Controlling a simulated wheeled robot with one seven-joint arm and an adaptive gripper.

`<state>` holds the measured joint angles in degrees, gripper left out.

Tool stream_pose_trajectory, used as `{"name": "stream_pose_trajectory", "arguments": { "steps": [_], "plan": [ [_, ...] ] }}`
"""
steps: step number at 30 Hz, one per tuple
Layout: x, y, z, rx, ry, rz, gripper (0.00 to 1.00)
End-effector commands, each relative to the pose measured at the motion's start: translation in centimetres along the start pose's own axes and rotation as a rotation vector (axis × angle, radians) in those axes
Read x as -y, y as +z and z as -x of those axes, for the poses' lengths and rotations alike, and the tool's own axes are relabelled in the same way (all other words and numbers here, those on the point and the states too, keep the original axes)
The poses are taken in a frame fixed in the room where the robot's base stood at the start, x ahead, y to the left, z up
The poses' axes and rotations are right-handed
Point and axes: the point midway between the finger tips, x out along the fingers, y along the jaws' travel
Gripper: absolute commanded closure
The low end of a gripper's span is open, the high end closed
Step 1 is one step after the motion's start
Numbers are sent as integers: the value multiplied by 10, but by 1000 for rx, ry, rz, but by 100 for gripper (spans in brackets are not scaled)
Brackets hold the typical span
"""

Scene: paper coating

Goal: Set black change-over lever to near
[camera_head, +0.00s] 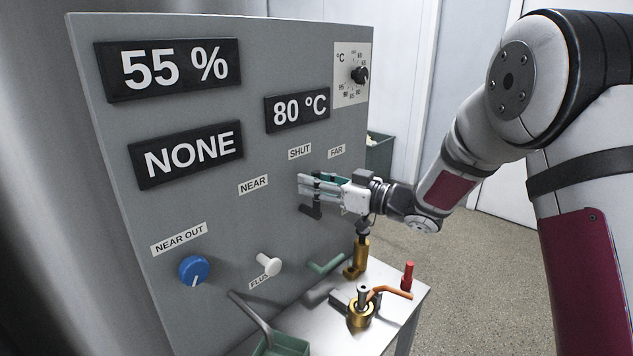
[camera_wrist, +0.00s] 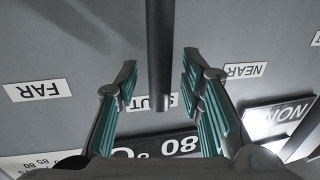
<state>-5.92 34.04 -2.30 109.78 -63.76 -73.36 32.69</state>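The black change-over lever (camera_head: 311,211) is on the grey panel, mostly hidden behind my gripper in the head view. In the wrist view it is a dark bar (camera_wrist: 160,55) whose end lies over the SHUT label (camera_wrist: 152,102). The NEAR label (camera_head: 253,185) is left of it and the FAR label (camera_head: 336,151) right of it in the head view; the wrist view shows these reversed. My gripper (camera_head: 304,184) is open at the panel. Its teal-padded fingers (camera_wrist: 159,66) stand on either side of the lever, with visible gaps.
A blue knob (camera_head: 194,270), a white knob (camera_head: 268,264) and a dial (camera_head: 360,75) are on the panel. A metal shelf (camera_head: 400,315) below carries a brass fitting (camera_head: 357,258), an orange-handled valve (camera_head: 361,314) and a red piece (camera_head: 407,275). The display reads NONE (camera_head: 187,154).

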Motion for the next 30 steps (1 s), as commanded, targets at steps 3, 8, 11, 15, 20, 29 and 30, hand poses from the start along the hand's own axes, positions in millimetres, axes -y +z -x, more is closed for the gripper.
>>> {"name": "stream_pose_trajectory", "arguments": {
  "steps": [3, 8, 11, 15, 20, 29, 30],
  "plan": [
    [0, 0, 0, 0, 0, 0, 76],
    [0, 0, 0, 0, 0, 0, 100],
    [0, 0, 0, 0, 0, 1, 100],
    [0, 0, 0, 1, 0, 5, 100],
    [4, -1, 0, 7, 0, 38, 100],
    [20, 2, -3, 44, 0, 220, 100],
    [22, 2, -4, 50, 0, 254, 100]
  ]
}}
